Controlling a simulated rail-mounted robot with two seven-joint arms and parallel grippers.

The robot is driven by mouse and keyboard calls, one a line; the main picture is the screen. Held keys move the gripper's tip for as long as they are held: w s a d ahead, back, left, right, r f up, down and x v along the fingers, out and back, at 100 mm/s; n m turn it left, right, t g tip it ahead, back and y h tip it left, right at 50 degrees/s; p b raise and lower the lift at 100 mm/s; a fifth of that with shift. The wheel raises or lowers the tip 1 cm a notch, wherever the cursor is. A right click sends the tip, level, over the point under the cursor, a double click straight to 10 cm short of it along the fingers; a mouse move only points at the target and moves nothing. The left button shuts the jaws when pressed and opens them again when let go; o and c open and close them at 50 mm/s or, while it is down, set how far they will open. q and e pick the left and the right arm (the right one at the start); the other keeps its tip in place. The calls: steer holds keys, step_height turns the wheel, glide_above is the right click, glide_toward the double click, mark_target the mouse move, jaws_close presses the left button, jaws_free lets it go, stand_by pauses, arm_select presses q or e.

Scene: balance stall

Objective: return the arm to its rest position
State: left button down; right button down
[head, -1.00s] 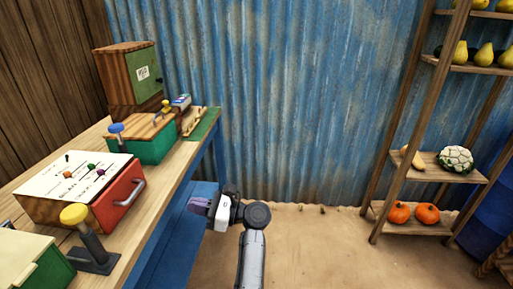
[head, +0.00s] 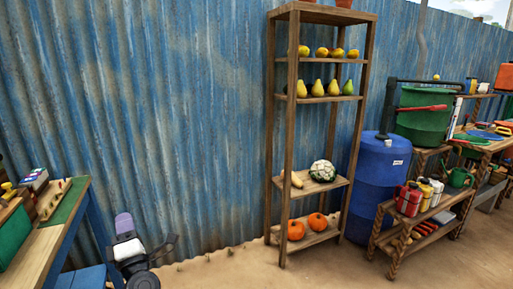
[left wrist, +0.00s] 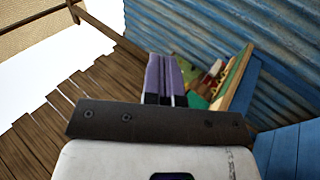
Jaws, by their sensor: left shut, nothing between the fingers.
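My left gripper (head: 124,224) is at the lower left of the head view, beside the right end of the wooden table (head: 32,262) and apart from it. Its purple fingers point up and are closed together with nothing between them. In the left wrist view the purple fingers (left wrist: 166,76) also show shut, with the table's coloured items blurred beyond them. Part of my left arm shows below the gripper, and the rest is cut off by the frame edge. My right gripper is in neither view.
A wooden shelf (head: 283,130) with fruit and vegetables stands against the blue corrugated wall (head: 180,100). A blue barrel (head: 378,185) and a low bench (head: 385,240) with small containers are to its right. The sandy floor (head: 240,272) between table and shelf is clear.

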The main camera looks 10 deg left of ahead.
arm_select(q)
steer(key=w+d+r+m+t+h+p, duration=0.1)
steer(key=d+m+t+h, duration=0.1)
steer(key=d+m+h, duration=0.5)
steer(key=w+d+r+m+t+h, duration=0.1)
steer(key=d+r+m+t+h, duration=0.15)
steer(key=m+h, duration=0.7)
steer(key=s+d+m+g+h+p, duration=0.2)
steer(key=s+d+m+g+p, duration=0.4)
steer(key=m+g+p, duration=0.3)
steer(key=s+d+r+m+g+p, duration=0.1)
steer(key=s+r+g+p, duration=0.2)
steer(key=s+p, duration=0.8)
steer(key=s+d+r+m+g+p, duration=0.2)
steer(key=s+r+p, duration=0.6)
steer(key=p, duration=1.3)
steer(key=s+d+r+m+g+p, duration=0.1)
steer(key=s+r+g+p, duration=0.3)
steer(key=s+p, duration=1.1)
steer(key=shift+d+r+y+p, duration=0.35)
steer(key=shift+d+r+p, duration=0.4)
steer(key=shift+r, duration=0.4)
steer(key=shift+g, duration=0.25)
